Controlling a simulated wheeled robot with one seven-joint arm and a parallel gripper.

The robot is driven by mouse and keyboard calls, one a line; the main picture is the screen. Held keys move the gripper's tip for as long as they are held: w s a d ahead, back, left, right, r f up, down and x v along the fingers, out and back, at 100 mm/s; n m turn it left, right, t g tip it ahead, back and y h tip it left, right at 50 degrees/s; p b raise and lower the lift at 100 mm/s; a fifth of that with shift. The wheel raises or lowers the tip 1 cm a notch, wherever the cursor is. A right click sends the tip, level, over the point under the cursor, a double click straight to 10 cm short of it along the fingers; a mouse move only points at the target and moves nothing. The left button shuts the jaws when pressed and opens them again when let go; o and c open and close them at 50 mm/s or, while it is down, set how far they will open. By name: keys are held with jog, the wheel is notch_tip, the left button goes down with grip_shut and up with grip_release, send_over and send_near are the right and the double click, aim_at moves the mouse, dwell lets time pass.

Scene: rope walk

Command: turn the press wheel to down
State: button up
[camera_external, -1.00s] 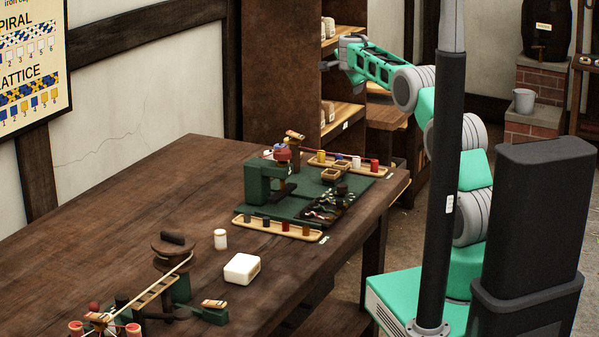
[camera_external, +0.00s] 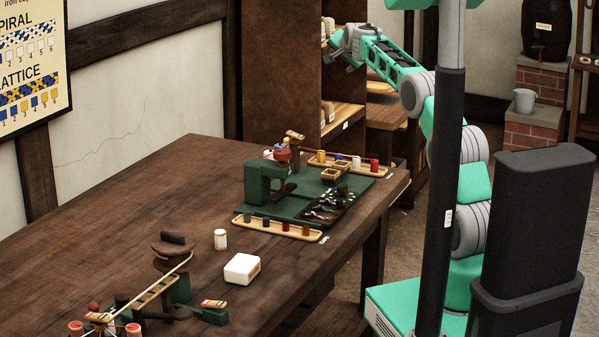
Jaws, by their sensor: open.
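The green press (camera_external: 258,183) stands on a green board (camera_external: 312,186) toward the far right end of the table. A small red wheel-like part (camera_external: 282,154) sits at its top; whether this is the press wheel, and its setting, is too small to tell. My gripper (camera_external: 337,61) is in the air in front of the shelf, above and right of the press and well apart from it. Its jaws are open, with nothing seen between them.
Trays with spools (camera_external: 278,227) lie around the press. A white box (camera_external: 242,269), a white jar (camera_external: 220,239) and a rope-winding device (camera_external: 150,290) stand nearer on the table (camera_external: 120,215). The table's left part is clear. A brown shelf (camera_external: 280,70) stands behind.

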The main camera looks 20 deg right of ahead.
aim_at(275, 151)
jog(key=s+a+f+n+y+b, duration=0.2)
jog(key=s+a+n+y+b, duration=0.9)
jog(key=s+a+n+y, duration=0.6)
notch_tip(275, 151, down, 19)
jog(key=a+n+h+p, duration=0.1)
jog(key=a+n, duration=0.1)
jog(key=n, duration=0.2)
jog(key=shift+g, duration=0.3)
jog(key=p+x, duration=0.1)
jog(key=x, duration=0.5)
jog(key=shift+s+a, duration=0.15)
jog(key=shift+w+a, duration=0.3)
